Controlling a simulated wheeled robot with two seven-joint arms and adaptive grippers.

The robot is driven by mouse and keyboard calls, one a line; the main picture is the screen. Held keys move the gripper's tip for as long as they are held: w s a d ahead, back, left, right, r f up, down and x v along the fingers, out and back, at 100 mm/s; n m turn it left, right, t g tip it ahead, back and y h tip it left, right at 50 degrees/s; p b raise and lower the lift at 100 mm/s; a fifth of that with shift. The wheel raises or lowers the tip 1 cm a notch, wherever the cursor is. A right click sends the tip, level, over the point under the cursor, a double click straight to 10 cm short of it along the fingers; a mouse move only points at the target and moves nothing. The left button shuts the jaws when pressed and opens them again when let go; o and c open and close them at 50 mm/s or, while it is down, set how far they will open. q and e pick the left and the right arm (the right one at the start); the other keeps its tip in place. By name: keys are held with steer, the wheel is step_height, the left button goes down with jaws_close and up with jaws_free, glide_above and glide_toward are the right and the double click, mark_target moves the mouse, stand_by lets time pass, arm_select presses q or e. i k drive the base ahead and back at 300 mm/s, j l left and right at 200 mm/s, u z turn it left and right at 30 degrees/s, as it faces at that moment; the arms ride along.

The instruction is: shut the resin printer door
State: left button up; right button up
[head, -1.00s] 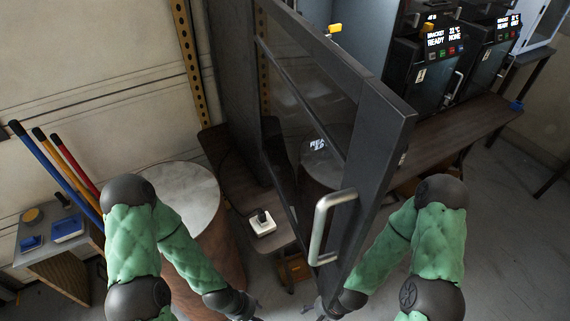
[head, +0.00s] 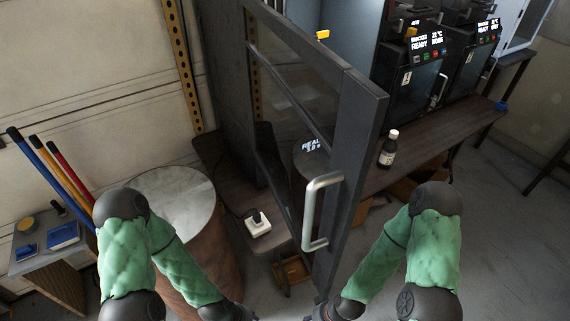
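The large dark-framed door (head: 364,140) with a glass panel stands open and juts out toward me. Its left side meets a dark cabinet side (head: 222,75); the opening behind it shows a grey interior (head: 350,35). A silver bar handle (head: 312,212) is on the door's near face, close to its free edge. My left gripper (head: 246,313) is at the bottom edge, left of the door and apart from the handle. My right gripper (head: 318,313) is at the bottom edge below the handle. Both are mostly cut off, so their fingers cannot be read.
Two smaller printers with lit screens (head: 424,42) stand on a brown bench (head: 430,140) at right, with a brown bottle (head: 388,148) near the door. A round-topped drum (head: 178,198) and a white switch box (head: 257,223) are left of the door.

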mark_target(316, 121)
steer(key=k+j+z, duration=0.1)
steer(key=j, duration=0.3)
steer(key=k+j+z, duration=0.1)
steer(key=k+j, duration=0.4)
steer(key=j, duration=0.25)
steer(key=z, duration=0.05)
